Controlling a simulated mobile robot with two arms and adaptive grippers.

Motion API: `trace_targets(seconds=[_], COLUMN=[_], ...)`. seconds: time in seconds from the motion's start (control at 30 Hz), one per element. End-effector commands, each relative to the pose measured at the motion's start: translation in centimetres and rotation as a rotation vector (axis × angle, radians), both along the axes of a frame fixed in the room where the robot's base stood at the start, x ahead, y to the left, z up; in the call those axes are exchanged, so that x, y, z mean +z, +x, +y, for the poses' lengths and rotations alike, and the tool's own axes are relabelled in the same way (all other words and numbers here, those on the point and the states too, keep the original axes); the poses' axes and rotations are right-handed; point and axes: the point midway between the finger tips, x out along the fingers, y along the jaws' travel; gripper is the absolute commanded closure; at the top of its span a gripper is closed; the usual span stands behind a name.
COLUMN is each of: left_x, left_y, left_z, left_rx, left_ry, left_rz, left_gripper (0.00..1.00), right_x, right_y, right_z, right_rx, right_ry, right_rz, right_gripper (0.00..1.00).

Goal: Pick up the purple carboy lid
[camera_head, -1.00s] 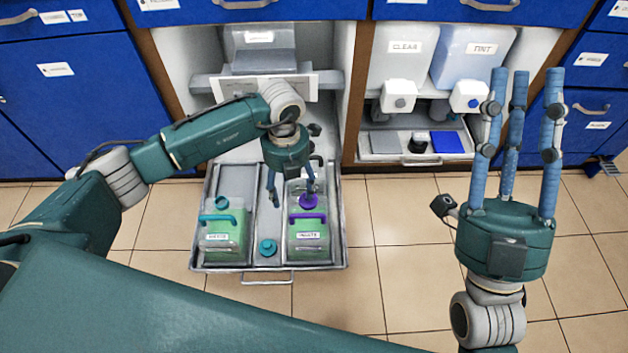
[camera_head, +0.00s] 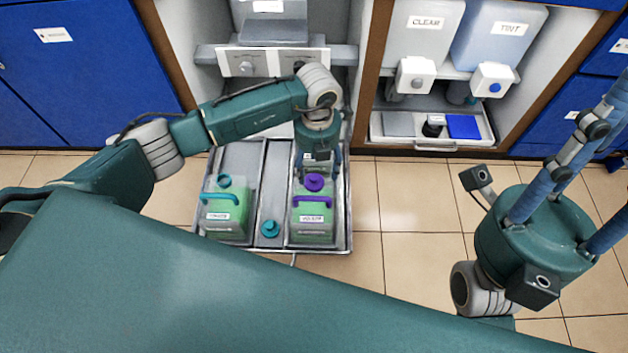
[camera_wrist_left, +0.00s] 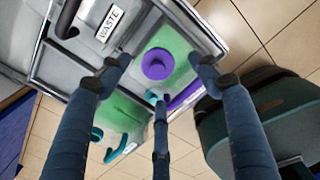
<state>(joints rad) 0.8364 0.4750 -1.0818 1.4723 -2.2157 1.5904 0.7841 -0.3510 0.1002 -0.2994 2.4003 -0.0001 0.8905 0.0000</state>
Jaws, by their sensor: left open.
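The purple carboy lid (camera_head: 314,182) is round with a raised knob. It sits at the back of the green-filled carboy (camera_head: 312,225), behind its purple handle (camera_head: 312,199). My left gripper (camera_head: 318,165) is open, just behind the lid in the head view, its fingertips mostly hidden by the hand. In the left wrist view, the purple lid (camera_wrist_left: 158,64) shows between the spread fingers (camera_wrist_left: 160,78), none visibly gripping it. My right gripper (camera_head: 600,165) stands at the right with straight, spread fingers, its tips cut off by the picture edge.
A carboy with a teal handle (camera_head: 220,197) and teal lid stands left in the same pull-out tray (camera_head: 347,235). Cabinet shelves stand behind. Tiled floor (camera_head: 415,205) is clear at right.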

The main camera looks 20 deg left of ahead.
Motion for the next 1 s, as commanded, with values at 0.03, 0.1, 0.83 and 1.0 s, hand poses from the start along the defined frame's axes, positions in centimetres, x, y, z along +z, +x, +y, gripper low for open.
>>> trace_targets(seconds=[0.03, 0.1, 0.83, 1.0], left_x=[-0.3, -0.9, -5.1, -5.1], left_y=[0.0, -0.1, -0.1, -0.1], left_z=[0.0, 0.2, 0.6, 0.6], left_rx=[0.0, 0.0, 0.0, 0.0], left_ry=[0.0, 0.0, 0.0, -0.001], left_rz=[0.001, 0.001, 0.0, -0.001], left_gripper=[0.37, 0.37, 0.72, 0.75], right_x=[-0.2, -0.6, -2.6, -2.6], right_y=[-0.1, -0.1, -0.2, -0.2], right_z=[0.0, 0.0, 0.0, 0.0], right_rx=[0.0, 0.001, 0.001, 0.001], right_ry=[0.001, 0.002, 0.003, 0.003], right_rz=[-0.004, -0.006, -0.009, -0.009], right_gripper=[0.69, 0.69, 0.69, 0.69])
